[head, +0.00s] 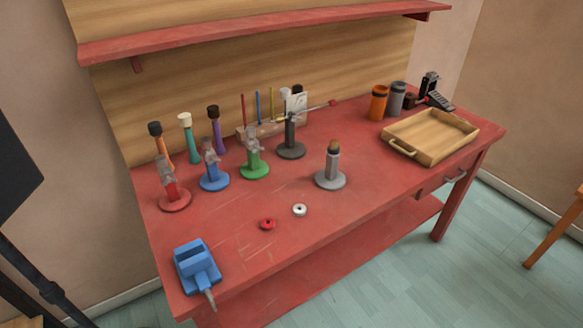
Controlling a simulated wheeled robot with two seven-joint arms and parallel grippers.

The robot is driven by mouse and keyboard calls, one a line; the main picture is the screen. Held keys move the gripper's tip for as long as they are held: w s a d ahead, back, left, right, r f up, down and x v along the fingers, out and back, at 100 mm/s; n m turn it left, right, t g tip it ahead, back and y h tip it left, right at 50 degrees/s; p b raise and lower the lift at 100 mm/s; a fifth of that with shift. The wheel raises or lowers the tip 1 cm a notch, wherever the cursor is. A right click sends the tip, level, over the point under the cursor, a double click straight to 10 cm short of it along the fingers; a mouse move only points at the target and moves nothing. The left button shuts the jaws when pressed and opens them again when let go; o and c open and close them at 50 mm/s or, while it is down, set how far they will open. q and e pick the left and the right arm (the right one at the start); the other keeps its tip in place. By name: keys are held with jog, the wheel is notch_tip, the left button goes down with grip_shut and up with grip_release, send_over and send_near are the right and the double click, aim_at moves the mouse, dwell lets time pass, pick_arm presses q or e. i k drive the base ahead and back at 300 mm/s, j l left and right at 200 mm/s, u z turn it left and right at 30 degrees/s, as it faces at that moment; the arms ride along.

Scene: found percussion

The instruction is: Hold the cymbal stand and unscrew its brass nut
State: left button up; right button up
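A grey stand with a round base (330,180) stands upright on the red workbench, right of the middle. A brownish-gold cap, which looks like the brass nut (334,146), sits on top of its post. I cannot make out the thread. Neither of my grippers is in view, and nothing is touching the stand.
On the red bench (350,210), a dark stand (291,150) and red (174,200), blue (214,182) and green (254,168) stands are behind or left. A red ring (267,224) and white ring (300,210) lie in front. A blue vise (196,265) and wooden tray (432,137) flank them.

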aim_at(329, 179)
jog(key=i+l+u, duration=0.15)
jog(key=l+u, duration=0.2)
jog(key=l, duration=0.25)
jog(key=l+u, duration=0.35)
jog(key=l, duration=0.25)
jog(key=l+u, duration=0.35)
jog(key=l, duration=0.35)
jog(key=i, duration=0.05)
